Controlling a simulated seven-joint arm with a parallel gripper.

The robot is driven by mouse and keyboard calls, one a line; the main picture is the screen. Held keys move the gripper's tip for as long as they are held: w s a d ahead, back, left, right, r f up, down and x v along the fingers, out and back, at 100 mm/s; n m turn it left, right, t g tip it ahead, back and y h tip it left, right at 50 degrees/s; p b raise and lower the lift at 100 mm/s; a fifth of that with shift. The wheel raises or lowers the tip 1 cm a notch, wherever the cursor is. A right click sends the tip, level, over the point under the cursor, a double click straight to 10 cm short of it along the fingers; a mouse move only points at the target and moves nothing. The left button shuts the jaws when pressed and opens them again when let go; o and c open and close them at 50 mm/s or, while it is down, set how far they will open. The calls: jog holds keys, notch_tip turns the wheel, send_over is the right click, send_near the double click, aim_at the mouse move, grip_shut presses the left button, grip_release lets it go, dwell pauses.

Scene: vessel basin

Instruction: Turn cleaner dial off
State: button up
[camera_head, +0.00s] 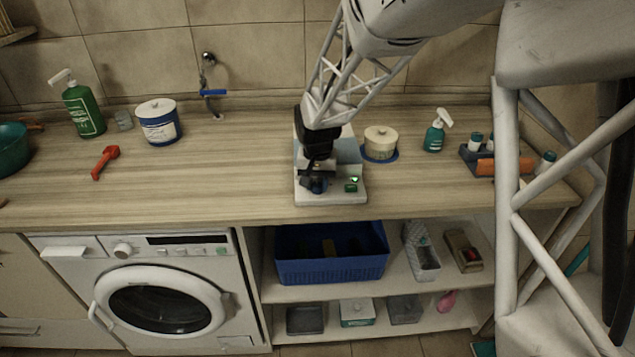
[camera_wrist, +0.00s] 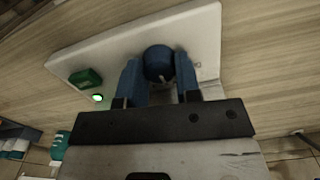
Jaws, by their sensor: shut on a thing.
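The cleaner (camera_head: 330,199) is a white box-like unit standing on the wooden counter. Its round blue dial (camera_wrist: 158,62) has a pale pointer mark and sits on the front panel; it also shows in the head view (camera_head: 318,186), partly hidden by my fingers. A green switch (camera_wrist: 85,78) with a lit green light (camera_wrist: 98,98) beside it is on the same panel. My gripper (camera_wrist: 160,75) reaches down over the unit, with its two blue fingers on either side of the dial, shut on it.
A lidded round tub (camera_head: 380,143) on a blue saucer stands just right of the unit. A teal spray bottle (camera_head: 436,132) and a caddy (camera_head: 480,160) are farther right. The counter left of the unit is clear up to a red tool (camera_head: 105,161).

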aim_at(317, 184)
jog(key=n, duration=0.5)
jog(key=shift+n, duration=0.3)
jog(key=n, duration=0.5)
jog(key=shift+a, duration=0.1)
jog(key=shift+n, duration=0.3)
jog(key=o, duration=0.9)
jog(key=shift+o, duration=0.2)
jog(key=shift+r, duration=0.15)
jog(key=shift+r, duration=3.75)
jog(key=shift+s+r, duration=0.1)
